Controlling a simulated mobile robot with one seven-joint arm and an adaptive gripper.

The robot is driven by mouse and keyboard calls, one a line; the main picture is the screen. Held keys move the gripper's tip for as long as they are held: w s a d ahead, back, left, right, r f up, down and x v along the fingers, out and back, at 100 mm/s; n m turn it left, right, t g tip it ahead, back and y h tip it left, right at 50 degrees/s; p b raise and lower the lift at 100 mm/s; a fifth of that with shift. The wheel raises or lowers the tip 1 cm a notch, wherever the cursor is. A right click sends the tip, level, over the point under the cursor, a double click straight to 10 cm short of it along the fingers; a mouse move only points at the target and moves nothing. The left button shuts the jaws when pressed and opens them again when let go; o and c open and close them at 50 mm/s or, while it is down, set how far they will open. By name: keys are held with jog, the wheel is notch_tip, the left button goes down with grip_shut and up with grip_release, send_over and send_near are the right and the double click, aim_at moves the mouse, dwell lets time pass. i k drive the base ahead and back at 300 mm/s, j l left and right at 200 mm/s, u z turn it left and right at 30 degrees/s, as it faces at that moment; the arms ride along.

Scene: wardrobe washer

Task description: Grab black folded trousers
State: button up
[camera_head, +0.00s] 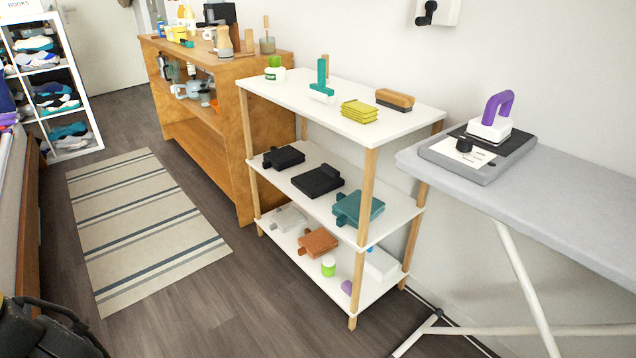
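Two black folded garments lie on the middle board of a white shelf unit with wooden posts. One black folded garment (284,158) is at the left end. The other, slightly larger black folded garment (318,181) is in the middle of the board. I cannot tell from their shape which one is the trousers. A dark mechanical part at the lower left corner looks like part of my gripper (45,332). It is cut off by the frame edge and its fingertips do not show clearly. It is well apart from the shelf and both garments.
A teal folded garment (358,208) lies right of the black ones. The top board (340,92) holds brushes and yellow sponges. Grey and orange garments are on the bottom board. An ironing board (560,190) stands right, a wooden cabinet (222,150) left. The striped rug (140,225) is clear.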

aim_at(317, 182)
jog(key=i+j, duration=1.3)
jog(key=i, duration=0.15)
jog(key=i+j, duration=0.6)
jog(key=i, duration=0.15)
jog(key=l, duration=0.55)
jog(key=k+l, duration=0.1)
jog(key=l, duration=0.5)
jog(key=u, duration=0.05)
